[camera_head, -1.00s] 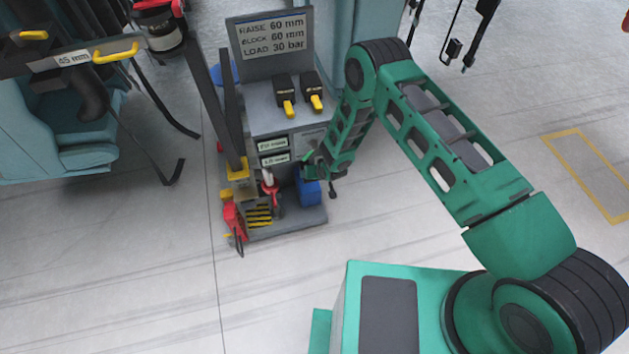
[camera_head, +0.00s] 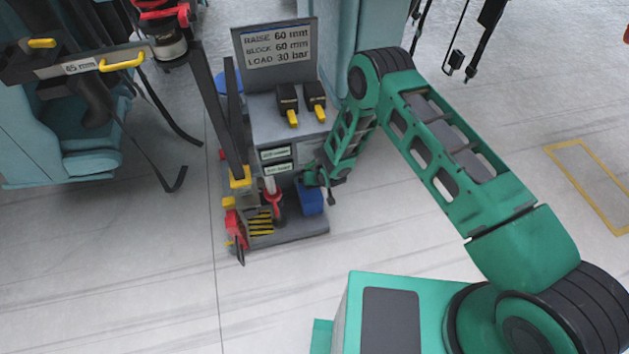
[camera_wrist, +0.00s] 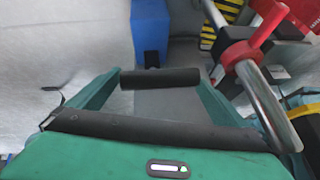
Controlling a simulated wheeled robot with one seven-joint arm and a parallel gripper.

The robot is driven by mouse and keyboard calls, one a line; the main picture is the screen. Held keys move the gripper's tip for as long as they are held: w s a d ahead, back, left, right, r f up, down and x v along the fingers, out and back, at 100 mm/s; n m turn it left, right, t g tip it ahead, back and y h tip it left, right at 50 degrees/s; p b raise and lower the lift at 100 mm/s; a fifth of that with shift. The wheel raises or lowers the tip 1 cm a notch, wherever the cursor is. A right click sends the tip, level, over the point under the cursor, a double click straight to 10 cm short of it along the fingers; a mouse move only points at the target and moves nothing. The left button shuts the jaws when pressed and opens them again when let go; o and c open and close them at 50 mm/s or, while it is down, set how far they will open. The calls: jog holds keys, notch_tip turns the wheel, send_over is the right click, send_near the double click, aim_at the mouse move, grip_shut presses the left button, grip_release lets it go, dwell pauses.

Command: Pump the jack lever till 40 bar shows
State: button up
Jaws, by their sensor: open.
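The jack unit's bare metal rod with a red collar (camera_wrist: 262,95) runs diagonally at the right of the wrist view; it may be the jack lever. In the head view a pale rod with a red part (camera_head: 273,203) stands low at the front of the grey cart (camera_head: 290,232). My gripper (camera_head: 318,182) is just right of it, beside the blue box (camera_head: 311,199). The gripper is open; in the wrist view a dark horizontal bar (camera_wrist: 160,77) shows between its green sides, and I cannot tell what it is. No pressure gauge reading is legible.
A sign (camera_head: 275,52) on the cart reads RAISE 60 mm, BLOCK 60 mm, LOAD 30 bar. Two black units with yellow handles (camera_head: 290,105) sit below it. Teal train parts with a 65 mm tag (camera_head: 80,69) stand at the left.

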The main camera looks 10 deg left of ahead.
jog(key=shift+s+r, duration=0.1)
jog(key=shift+r, duration=0.2)
jog(key=s+d, duration=0.7)
jog(key=s, duration=0.3)
jog(key=shift+r, duration=0.15)
jog(key=shift+s, duration=0.1)
